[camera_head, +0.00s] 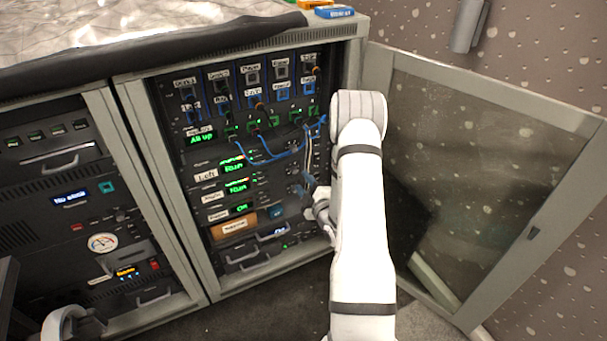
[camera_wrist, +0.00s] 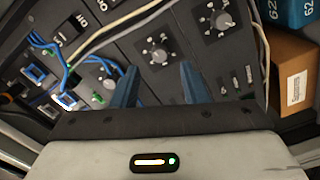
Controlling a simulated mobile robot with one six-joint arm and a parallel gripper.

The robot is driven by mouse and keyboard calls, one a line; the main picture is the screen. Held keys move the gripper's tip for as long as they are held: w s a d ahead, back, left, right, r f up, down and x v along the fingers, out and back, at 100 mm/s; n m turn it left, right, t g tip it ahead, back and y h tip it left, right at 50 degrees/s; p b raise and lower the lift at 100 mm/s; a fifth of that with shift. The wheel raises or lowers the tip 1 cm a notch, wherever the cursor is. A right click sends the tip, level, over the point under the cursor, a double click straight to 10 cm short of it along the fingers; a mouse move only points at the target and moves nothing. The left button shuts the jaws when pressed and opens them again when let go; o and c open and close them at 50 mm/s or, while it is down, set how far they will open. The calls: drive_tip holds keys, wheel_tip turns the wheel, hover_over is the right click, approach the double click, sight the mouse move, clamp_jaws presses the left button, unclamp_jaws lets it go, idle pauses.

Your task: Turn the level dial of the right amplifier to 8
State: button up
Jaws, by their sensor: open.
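The right amplifier (camera_head: 238,187) is a dark rack unit with a green "Run" display, below the one labelled Left (camera_head: 206,175). The wrist view shows two silver level dials with white marks around them: one nearer the fingers (camera_wrist: 155,52) and one at upper right (camera_wrist: 218,18). I cannot tell for certain which belongs to the right amplifier, and the pointer settings are too small to read. My gripper (camera_wrist: 160,84) is open and empty, its two blue fingers apart, just short of the nearer dial. In the head view my arm partly hides the rack's right side.
Blue patch cables (camera_head: 265,158) hang across the rack's middle, and a pale cable (camera_wrist: 115,25) runs near the dials in the wrist view. The cabinet's glass door (camera_head: 490,150) stands open at right. A brown box (camera_wrist: 294,75) and a blue box (camera_wrist: 292,10) lie beyond the panel.

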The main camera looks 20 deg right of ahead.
sight(296, 173)
drive_tip(key=w, duration=0.5)
drive_tip(key=shift+b, duration=0.3)
clamp_jaws()
drive_tip(key=shift+f, duration=0.1)
